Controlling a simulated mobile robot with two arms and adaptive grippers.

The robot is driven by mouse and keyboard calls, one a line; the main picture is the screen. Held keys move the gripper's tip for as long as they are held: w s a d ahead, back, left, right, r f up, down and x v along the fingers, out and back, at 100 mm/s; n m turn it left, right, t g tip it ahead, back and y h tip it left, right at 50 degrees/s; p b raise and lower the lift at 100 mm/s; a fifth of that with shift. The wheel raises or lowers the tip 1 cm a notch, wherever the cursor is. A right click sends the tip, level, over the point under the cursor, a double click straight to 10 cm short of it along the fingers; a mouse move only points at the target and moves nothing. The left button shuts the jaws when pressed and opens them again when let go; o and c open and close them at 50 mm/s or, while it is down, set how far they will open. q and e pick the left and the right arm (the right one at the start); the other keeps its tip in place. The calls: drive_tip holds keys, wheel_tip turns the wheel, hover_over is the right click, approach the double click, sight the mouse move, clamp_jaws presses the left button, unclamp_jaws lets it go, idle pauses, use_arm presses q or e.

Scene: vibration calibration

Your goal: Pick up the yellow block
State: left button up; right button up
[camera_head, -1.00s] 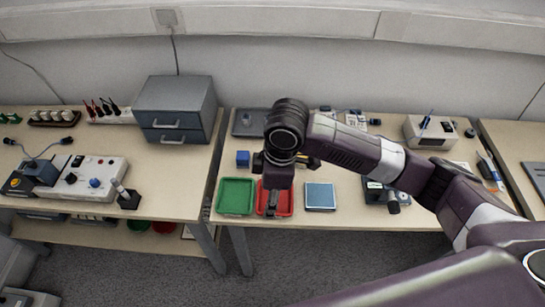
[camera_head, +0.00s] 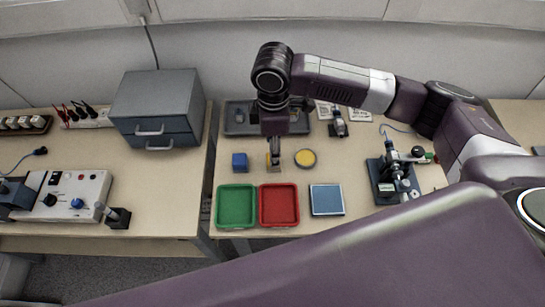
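My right gripper (camera_head: 274,161) points down over the right-hand table, between a blue block and a round yellow disc. A small patch of yellow, likely the yellow block (camera_head: 267,159), shows at its fingertips, mostly hidden by them. I cannot tell whether the fingers are closed on it or only beside it. My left gripper is not in view.
The blue block (camera_head: 240,162) is left of the gripper and the yellow disc (camera_head: 305,158) right. A green tray (camera_head: 236,224), a red tray (camera_head: 279,224) and a blue-topped square (camera_head: 326,200) lie in front. A microscope-like device (camera_head: 391,177) stands right; a grey tray (camera_head: 234,128) lies behind.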

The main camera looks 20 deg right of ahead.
drive_tip(key=f, duration=0.4)
drive_tip(key=shift+s, duration=0.3)
drive_tip(key=shift+f, duration=0.65)
drive_tip(key=c, duration=0.4)
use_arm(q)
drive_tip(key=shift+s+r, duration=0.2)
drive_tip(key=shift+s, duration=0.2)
use_arm(e)
drive_tip(key=c, duration=0.8)
